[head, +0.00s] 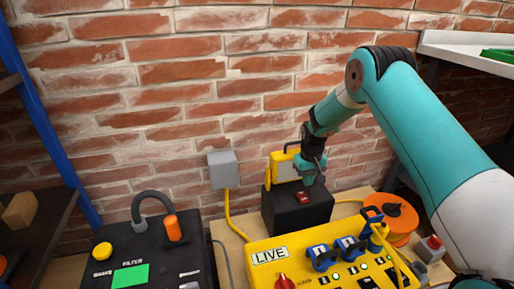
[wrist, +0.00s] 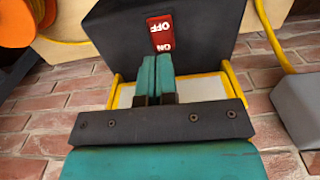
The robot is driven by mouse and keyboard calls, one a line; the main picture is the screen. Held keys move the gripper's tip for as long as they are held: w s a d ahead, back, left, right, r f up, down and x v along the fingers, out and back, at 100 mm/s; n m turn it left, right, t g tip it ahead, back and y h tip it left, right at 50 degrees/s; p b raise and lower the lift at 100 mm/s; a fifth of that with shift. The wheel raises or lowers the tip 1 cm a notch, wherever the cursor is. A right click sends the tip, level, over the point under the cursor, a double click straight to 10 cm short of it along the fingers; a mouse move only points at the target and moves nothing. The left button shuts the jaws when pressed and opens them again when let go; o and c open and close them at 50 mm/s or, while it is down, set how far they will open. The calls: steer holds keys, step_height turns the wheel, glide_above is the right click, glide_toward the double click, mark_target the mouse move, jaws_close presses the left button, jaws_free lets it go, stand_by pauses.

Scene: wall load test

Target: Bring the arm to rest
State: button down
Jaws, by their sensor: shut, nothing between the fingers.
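My gripper (head: 310,178) is shut and empty. In the head view its tips are just above the black box with a red switch (head: 302,197). In the wrist view the two teal fingers of my gripper (wrist: 156,62) are together, in front of the black box (wrist: 210,25). The red rocker switch (wrist: 161,33), marked ON and OFF, shows just past the fingertips; I cannot tell whether they touch it. My arm reaches in from the right of the head view, bent at the elbow.
A yellow LIVE panel (head: 262,257) with blue plugs stands in front of the box. A black FILTER unit (head: 190,262) with a hose is at the left. An orange reel (head: 401,222) is at the right. A grey wall box (head: 222,169) hangs on the brick wall (head: 150,120).

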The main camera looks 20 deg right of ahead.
steer(key=s+a+r+n+y, duration=0.1)
steer(key=s+a+r, duration=0.25)
steer(key=r, duration=0.35)
steer(key=s+a+r+n+p, duration=0.1)
steer(key=s+a+r, duration=0.2)
steer(key=a+r, duration=0.25)
steer(key=s+a+r+n+y, duration=0.1)
steer(key=s+a+r, duration=0.25)
steer(key=r, duration=0.45)
steer(key=s+a+r+n+y+p, duration=0.1)
steer(key=s+a+r, duration=0.25)
steer(key=s, duration=0.55)
steer(key=s+a+r+n+p, duration=0.15)
steer(key=s+r, duration=0.25)
steer(key=s, duration=0.5)
steer(key=s+a+r+n+y, duration=0.1)
steer(key=s+a+r+n, duration=0.2)
steer(key=s, duration=0.6)
step_height(320, 180, up, 38)
steer(key=m+p, duration=0.1)
steer(key=p, duration=3.6)
steer(key=shift+w+d, duration=0.2)
steer(key=shift+w, duration=0.1)
steer(key=shift+f+m, duration=0.1)
steer(key=shift+m, duration=0.15)
